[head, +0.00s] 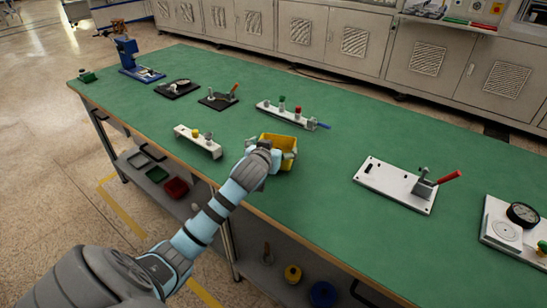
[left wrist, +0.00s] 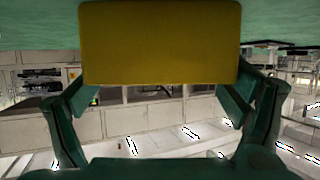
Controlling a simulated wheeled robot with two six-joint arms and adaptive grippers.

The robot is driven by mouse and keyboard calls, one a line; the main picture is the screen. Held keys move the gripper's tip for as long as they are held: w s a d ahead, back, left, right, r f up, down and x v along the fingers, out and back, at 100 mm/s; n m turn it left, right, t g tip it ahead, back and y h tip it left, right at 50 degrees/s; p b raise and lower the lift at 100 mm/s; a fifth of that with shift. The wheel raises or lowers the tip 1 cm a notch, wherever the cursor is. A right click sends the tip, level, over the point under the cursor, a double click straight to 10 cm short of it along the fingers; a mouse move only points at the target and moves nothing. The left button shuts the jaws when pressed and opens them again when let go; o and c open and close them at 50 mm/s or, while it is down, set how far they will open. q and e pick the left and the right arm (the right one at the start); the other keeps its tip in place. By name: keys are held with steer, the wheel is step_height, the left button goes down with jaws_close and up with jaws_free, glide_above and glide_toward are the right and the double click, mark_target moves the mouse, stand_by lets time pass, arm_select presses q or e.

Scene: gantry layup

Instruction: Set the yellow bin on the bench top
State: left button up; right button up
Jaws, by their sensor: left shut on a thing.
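The yellow bin (head: 287,165) is over the front edge region of the green bench top (head: 335,165), upright with its open top showing. My left gripper (head: 276,155) is shut on the yellow bin from the near side. In the left wrist view, the bin (left wrist: 160,42) fills the upper middle between the two fingers of my left gripper (left wrist: 160,98), with the green bench surface (left wrist: 40,20) behind it. I cannot tell whether the bin's base touches the bench. My right gripper is in neither view.
A white fixture with knobs (head: 198,142) stands left of the bin, and a fixture with coloured knobs (head: 287,115) behind it. A plate with a red-handled clamp (head: 395,185) lies to the right. The bench between is clear. A lower shelf holds small trays (head: 176,187).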

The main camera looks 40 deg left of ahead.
arm_select(q)
steer(key=shift+f, duration=0.95)
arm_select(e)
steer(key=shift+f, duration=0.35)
arm_select(q)
steer(key=shift+f, duration=0.1)
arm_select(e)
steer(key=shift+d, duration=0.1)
arm_select(q)
steer(key=o, duration=0.9)
steer(key=shift+o, duration=0.2)
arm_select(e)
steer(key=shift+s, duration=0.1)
arm_select(q)
steer(key=shift+s, duration=0.1)
steer(key=p+v, duration=0.3)
steer(key=v, duration=0.9)
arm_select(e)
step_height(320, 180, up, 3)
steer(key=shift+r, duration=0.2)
